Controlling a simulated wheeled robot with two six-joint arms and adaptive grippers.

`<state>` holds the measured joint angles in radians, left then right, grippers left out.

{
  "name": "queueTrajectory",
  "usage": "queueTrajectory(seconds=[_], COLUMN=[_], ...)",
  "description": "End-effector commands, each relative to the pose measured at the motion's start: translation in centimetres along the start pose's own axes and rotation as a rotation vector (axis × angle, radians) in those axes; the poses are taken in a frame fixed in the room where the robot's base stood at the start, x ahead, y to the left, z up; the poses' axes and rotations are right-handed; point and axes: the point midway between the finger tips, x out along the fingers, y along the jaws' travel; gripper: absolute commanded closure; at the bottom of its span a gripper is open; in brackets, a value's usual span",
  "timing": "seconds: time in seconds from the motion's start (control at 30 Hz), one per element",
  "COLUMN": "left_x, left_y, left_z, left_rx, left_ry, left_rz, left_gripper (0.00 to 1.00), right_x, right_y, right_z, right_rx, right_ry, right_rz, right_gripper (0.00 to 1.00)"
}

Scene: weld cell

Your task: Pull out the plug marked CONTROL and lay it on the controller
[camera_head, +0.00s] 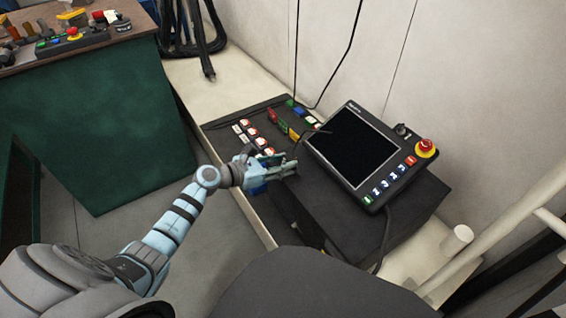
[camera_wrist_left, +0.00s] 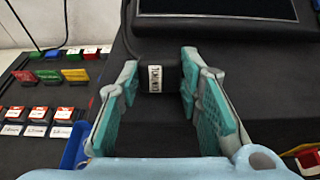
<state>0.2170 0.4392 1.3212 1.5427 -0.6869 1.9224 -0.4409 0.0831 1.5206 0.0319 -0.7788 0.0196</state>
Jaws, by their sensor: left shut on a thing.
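A black plug (camera_wrist_left: 157,78) with a white label, its lettering turned sideways and seeming to read CONTROL, is between the fingertips of my left gripper (camera_wrist_left: 158,82) in the left wrist view. The gripper is shut on it. In the head view my left gripper (camera_head: 284,167) is at the left edge of the black controller box (camera_head: 385,228), and the plug is mostly hidden by the fingers. I cannot tell whether the plug touches the box or a socket. A black cable (camera_wrist_left: 130,35) runs up from beside the plug. My right gripper is not in view.
A pendant with a dark screen (camera_head: 352,145) and red stop button (camera_head: 426,147) lies on the box. A panel with red switches (camera_head: 251,131) and coloured tags (camera_wrist_left: 74,74) lies left. A green bench (camera_head: 95,130) stands far left. The box's front top is clear.

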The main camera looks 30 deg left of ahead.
Motion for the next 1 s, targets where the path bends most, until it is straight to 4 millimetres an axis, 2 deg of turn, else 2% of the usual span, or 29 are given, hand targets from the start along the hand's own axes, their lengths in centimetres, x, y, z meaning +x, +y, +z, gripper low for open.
queueTrajectory(seconds=[0.1,0.13,0.27,0.57,0.67,0.77,1.0], left_x=[0.0,0.0,0.0,-0.1,-0.8,-2.9,-9.4], left_y=[0.0,0.0,0.0,0.0,0.1,0.0,0.0], left_z=[0.1,0.1,0.1,0.0,0.0,-0.1,-0.1], left_rx=[0.000,0.000,0.000,0.000,0.002,0.004,0.003], left_ry=[-0.001,-0.001,-0.001,0.000,0.000,0.004,0.008], left_rz=[0.000,0.000,0.000,0.000,0.001,-0.001,-0.003], left_gripper=[1.00,0.66,0.45,0.44,0.44,0.44,0.44], right_x=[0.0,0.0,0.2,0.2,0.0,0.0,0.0], right_y=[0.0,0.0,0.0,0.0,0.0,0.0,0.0], right_z=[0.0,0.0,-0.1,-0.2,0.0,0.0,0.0], right_rx=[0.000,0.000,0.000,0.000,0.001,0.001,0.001], right_ry=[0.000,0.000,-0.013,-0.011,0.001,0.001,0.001], right_rz=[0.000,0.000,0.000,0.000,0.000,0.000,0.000], right_gripper=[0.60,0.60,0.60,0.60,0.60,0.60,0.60])
